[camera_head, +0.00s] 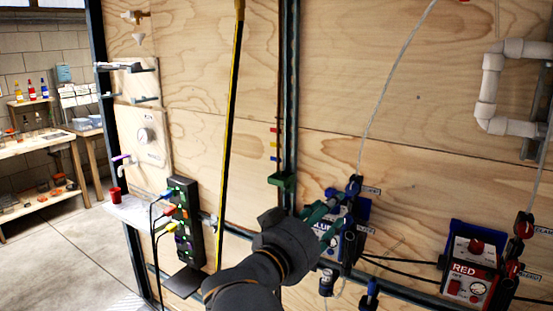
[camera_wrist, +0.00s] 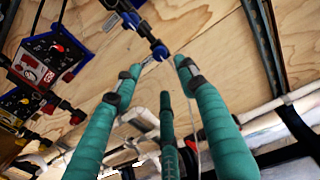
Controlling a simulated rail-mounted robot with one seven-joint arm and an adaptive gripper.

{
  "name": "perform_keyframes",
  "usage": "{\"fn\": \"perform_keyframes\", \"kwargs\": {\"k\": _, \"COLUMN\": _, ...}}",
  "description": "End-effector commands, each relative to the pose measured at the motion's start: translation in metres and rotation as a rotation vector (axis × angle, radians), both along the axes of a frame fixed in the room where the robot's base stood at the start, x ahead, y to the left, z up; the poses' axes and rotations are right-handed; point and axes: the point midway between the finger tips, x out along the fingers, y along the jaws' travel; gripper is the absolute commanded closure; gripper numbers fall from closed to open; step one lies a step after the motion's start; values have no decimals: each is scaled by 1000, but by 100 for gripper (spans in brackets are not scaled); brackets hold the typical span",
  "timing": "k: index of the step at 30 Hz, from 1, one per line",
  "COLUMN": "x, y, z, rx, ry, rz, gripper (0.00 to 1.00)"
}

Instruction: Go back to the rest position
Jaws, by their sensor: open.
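My gripper (camera_head: 322,212) is in front of the plywood wall, at the blue pump box (camera_head: 351,246), and partly covers that box and its label. In the wrist view my gripper (camera_wrist: 157,66) shows teal fingers spread apart, with nothing held between them. A blue valve knob (camera_wrist: 160,50) lies just beyond the fingertips. Whether the fingers touch it, I cannot tell.
The red pump box (camera_head: 469,271) stands to the right, with white pipes (camera_head: 490,95) above it. A yellow-black vertical strip (camera_head: 231,125) and a power strip with cables (camera_head: 186,220) are to the left. A clear hose (camera_head: 385,85) rises above the blue box.

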Motion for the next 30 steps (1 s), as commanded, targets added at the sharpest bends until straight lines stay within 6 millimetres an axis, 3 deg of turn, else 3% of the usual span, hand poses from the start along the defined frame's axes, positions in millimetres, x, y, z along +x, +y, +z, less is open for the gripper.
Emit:
{"fn": "perform_keyframes", "kwargs": {"k": 4, "x": -12, "y": -7, "z": 18, "rx": -238, "ry": 84, "rz": -51, "gripper": 59}}
{"fn": "perform_keyframes", "kwargs": {"k": 8, "x": -28, "y": -11, "z": 7, "rx": -534, "ry": 247, "rz": -98, "gripper": 59}}
{"fn": "perform_keyframes", "kwargs": {"k": 13, "x": -35, "y": 9, "z": -9, "rx": -794, "ry": 408, "rz": -58, "gripper": 59}}
{"fn": "perform_keyframes", "kwargs": {"k": 17, "x": -33, "y": 19, "z": -21, "rx": -894, "ry": 504, "rz": 4, "gripper": 59}}
{"fn": "perform_keyframes", "kwargs": {"k": 21, "x": -25, "y": 21, "z": -16, "rx": -923, "ry": 546, "rz": 39, "gripper": 59}}
{"fn": "perform_keyframes", "kwargs": {"k": 24, "x": -16, "y": 13, "z": 0, "rx": -919, "ry": 554, "rz": 30, "gripper": 59}}
{"fn": "perform_keyframes", "kwargs": {"k": 26, "x": -12, "y": 2, "z": -1, "rx": -913, "ry": 563, "rz": 13, "gripper": 59}}
{"fn": "perform_keyframes", "kwargs": {"k": 30, "x": 15, "y": -15, "z": -5, "rx": -912, "ry": 561, "rz": 12, "gripper": 59}}
